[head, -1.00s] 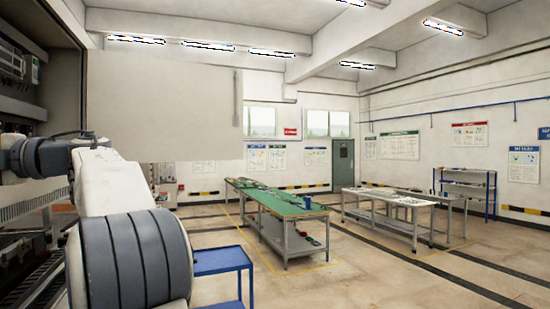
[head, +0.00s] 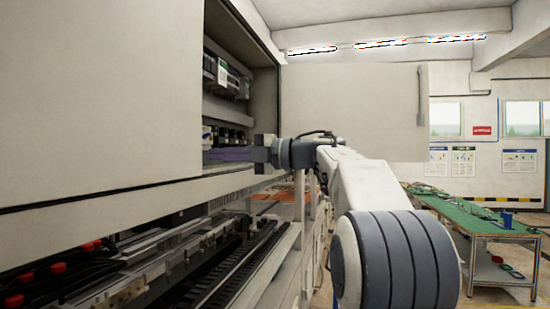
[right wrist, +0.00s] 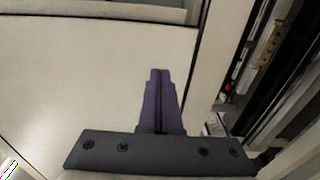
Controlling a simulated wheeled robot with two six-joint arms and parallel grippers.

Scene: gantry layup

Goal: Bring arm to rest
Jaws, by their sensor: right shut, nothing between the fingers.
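My right arm reaches in from the lower right of the head view, its forearm extended toward the open side of a large pale machine cabinet (head: 100,110). My right gripper (head: 225,154) ends in dark purple fingers in front of the cabinet's opening. In the right wrist view the two fingers (right wrist: 159,75) lie side by side, shut, with nothing between them. Pale panel surface shows behind them. I cannot tell how far the fingertips are from the cabinet. My left gripper is not in view.
Rails and a dark track (head: 235,275) run along the machine's lower front, with several red knobs (head: 15,300) at the left. A green-topped workbench (head: 465,215) stands at the right. Open floor lies around the bench.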

